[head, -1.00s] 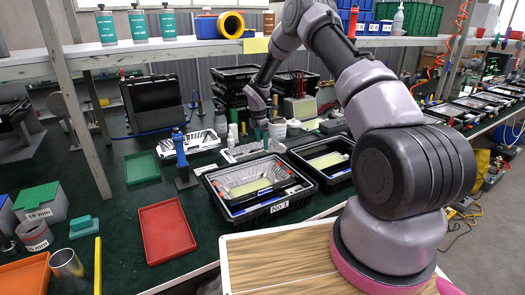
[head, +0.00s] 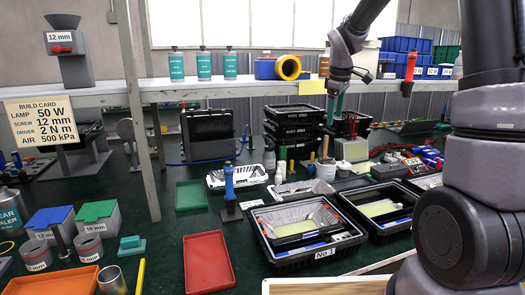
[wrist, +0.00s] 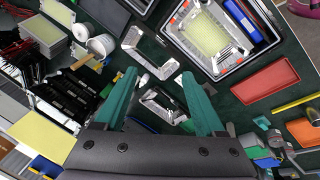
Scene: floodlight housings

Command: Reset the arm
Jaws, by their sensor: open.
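My gripper (head: 335,108) is raised above the back of the green bench in the head view, pointing down in front of the stacked black crates. Its green fingers (wrist: 160,76) stand apart in the wrist view, with nothing between them. A floodlight housing lies in the black tray marked No 1 (head: 317,262), well below and to the left of my gripper; this tray also shows in the wrist view (wrist: 216,70). A second black tray (head: 360,218) with a housing stands to its right. Loose silver frames (head: 232,177) lie on the bench.
A shelf (head: 220,91) with teal bottles and a yellow-orange reel runs behind the bench. Stacked black crates (head: 290,128) stand under it. A red tray (head: 208,264), a green tray (head: 190,195) and a blue-handled driver (head: 229,185) are at left. A build card (head: 38,121) hangs far left.

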